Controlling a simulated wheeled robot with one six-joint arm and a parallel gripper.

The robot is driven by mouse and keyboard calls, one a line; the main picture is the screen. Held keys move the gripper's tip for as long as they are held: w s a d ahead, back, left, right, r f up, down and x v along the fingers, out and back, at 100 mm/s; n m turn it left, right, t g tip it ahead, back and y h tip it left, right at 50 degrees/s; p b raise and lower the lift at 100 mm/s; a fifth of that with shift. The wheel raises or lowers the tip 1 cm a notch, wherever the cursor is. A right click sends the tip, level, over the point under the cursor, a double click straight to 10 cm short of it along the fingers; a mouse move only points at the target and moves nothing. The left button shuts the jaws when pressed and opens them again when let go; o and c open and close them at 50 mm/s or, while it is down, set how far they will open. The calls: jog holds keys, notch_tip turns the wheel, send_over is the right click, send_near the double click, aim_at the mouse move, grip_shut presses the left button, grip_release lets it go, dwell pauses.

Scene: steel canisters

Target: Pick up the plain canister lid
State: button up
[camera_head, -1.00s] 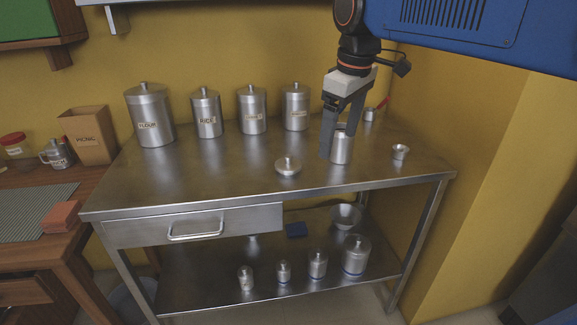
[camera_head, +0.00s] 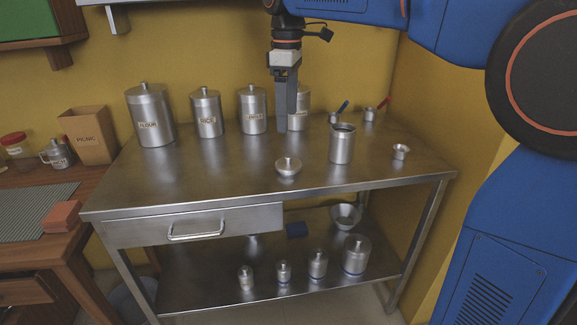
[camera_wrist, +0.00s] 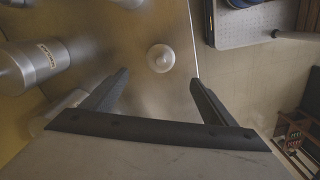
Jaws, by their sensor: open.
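The plain canister lid (camera_head: 288,170), a round steel disc with a small knob, lies knob up on the steel table near its front edge. It also shows in the wrist view (camera_wrist: 160,60), beyond my fingertips and between their lines. The open, unlabelled canister (camera_head: 341,148) stands upright to the right of the lid. My gripper (camera_head: 282,128) is open and empty, pointing down, above the table behind the lid and apart from it. In the head view its fingers overlap nearly side-on; the wrist view shows both fingers (camera_wrist: 158,78) spread apart.
Labelled canisters (camera_head: 207,115) stand along the back; my gripper partly covers the rightmost (camera_head: 299,110). Cups with blue (camera_head: 335,118) and red (camera_head: 371,115) handles sit at back right, a small cup (camera_head: 400,152) at right. The table's left front is clear.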

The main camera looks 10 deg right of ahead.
aim_at(288, 156)
notch_tip(288, 156, down, 13)
jog(key=shift+d+f, duration=0.1)
dwell(0.6)
jog(key=c, duration=1.1)
